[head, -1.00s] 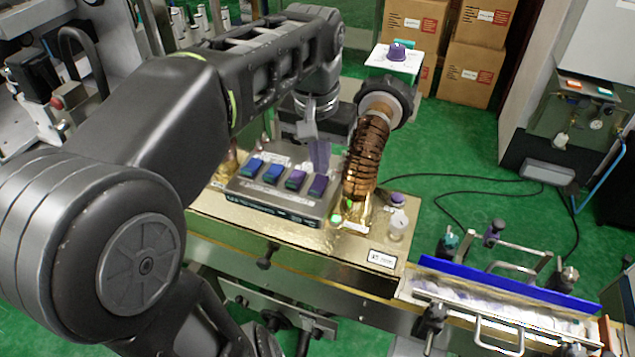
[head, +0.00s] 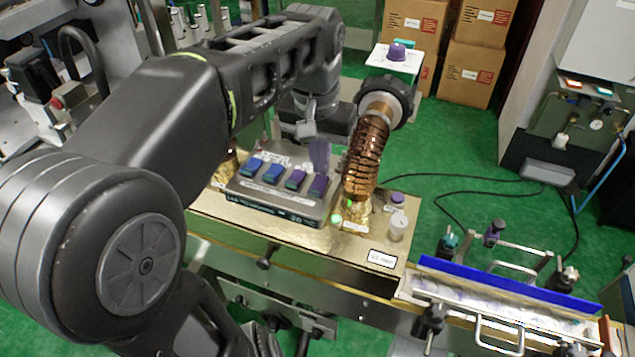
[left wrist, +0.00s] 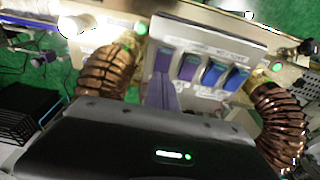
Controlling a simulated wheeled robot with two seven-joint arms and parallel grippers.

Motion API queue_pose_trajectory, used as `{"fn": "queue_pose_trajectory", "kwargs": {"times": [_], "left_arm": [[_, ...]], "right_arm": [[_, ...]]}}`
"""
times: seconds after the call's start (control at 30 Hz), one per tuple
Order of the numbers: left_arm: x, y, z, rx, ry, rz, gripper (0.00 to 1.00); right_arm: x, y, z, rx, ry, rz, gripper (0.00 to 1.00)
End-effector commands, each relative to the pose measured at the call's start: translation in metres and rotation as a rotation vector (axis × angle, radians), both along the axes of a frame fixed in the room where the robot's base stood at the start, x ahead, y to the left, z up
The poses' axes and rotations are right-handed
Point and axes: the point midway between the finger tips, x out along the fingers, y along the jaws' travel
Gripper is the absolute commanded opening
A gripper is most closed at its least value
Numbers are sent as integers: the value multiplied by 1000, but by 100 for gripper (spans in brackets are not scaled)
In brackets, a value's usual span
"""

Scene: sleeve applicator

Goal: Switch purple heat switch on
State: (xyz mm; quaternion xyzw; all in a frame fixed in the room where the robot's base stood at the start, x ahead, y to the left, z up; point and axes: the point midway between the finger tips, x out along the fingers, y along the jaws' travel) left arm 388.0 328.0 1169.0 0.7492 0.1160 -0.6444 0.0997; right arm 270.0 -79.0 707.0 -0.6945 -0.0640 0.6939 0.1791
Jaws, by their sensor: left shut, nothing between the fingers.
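A grey control box (head: 262,205) with two blue and two purple rocker switches stands on the gold machine top. The rightmost purple switch (head: 318,186) lies right below my left gripper (head: 319,170). The other purple switch (head: 296,179) is just left of it. In the left wrist view the purple switches (left wrist: 162,60) (left wrist: 188,67) are left of the blue ones. My left gripper (left wrist: 162,82) is shut and empty, its purple fingers pointing at the outer purple switch. I cannot tell whether they touch it. Labels are too blurred to read. My right gripper is not in view.
A copper hose (head: 365,160) rises close to the right of the fingers. A purple knob (head: 397,51) on a white plate is above it. Another purple button (head: 398,198) sits on the machine top. A blue-edged conveyor rail (head: 500,283) runs off to the right.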

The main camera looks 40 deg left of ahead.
Motion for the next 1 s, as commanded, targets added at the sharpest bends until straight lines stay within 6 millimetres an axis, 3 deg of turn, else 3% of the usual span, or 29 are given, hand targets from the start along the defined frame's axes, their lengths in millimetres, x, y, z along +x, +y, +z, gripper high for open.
{"fn": "queue_pose_trajectory", "kwargs": {"times": [1.0], "left_arm": [[0, 0, -16, 0, 0, 0, 0]], "right_arm": [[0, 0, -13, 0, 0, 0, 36]]}}
